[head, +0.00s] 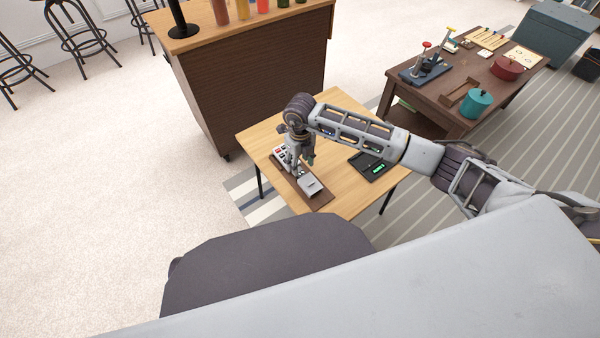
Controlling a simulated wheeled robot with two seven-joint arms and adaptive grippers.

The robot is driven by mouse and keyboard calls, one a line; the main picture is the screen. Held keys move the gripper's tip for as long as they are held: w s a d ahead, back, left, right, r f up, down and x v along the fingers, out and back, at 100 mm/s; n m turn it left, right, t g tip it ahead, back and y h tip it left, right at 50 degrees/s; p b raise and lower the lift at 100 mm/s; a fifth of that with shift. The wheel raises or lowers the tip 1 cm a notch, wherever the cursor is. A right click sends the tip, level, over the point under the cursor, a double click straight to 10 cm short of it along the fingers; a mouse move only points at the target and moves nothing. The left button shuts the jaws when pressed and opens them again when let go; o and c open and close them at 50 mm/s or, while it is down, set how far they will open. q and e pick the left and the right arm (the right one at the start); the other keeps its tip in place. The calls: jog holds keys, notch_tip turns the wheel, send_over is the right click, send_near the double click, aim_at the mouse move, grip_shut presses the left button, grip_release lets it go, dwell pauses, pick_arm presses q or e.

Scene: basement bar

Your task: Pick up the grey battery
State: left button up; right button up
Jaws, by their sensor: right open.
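A light grey block (311,187), which looks like the grey battery, lies on a brown board (323,203) at the near edge of the small wooden table (345,208). My right gripper (303,167) points down just behind the block, above the board. It is open, and I see nothing held in it. Whether a finger touches the block is too small to tell. My gripper partly hides a pale device with red and dark parts (280,155) on the same board. My left gripper is not in view.
A dark tray with a green item (378,170) lies on the table's right side, below my right forearm. A dark bar counter (250,80) stands behind. A brown low table (450,115) with pots and tools stands at back right. Bare tabletop lies at front right.

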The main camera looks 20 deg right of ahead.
aim_at(300, 171)
notch_tip(300, 171, down, 3)
jog(key=shift+s+f+b, duration=0.1)
jog(key=shift+b, duration=0.25)
jog(key=shift+f, duration=0.6)
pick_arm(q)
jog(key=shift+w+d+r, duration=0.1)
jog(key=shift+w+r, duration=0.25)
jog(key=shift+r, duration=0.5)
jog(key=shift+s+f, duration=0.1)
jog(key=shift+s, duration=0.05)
pick_arm(e)
jog(key=shift+r, duration=0.1)
jog(key=shift+c, duration=0.2)
jog(key=c, duration=1)
jog(key=shift+r, duration=0.1)
jog(key=shift+c, duration=0.2)
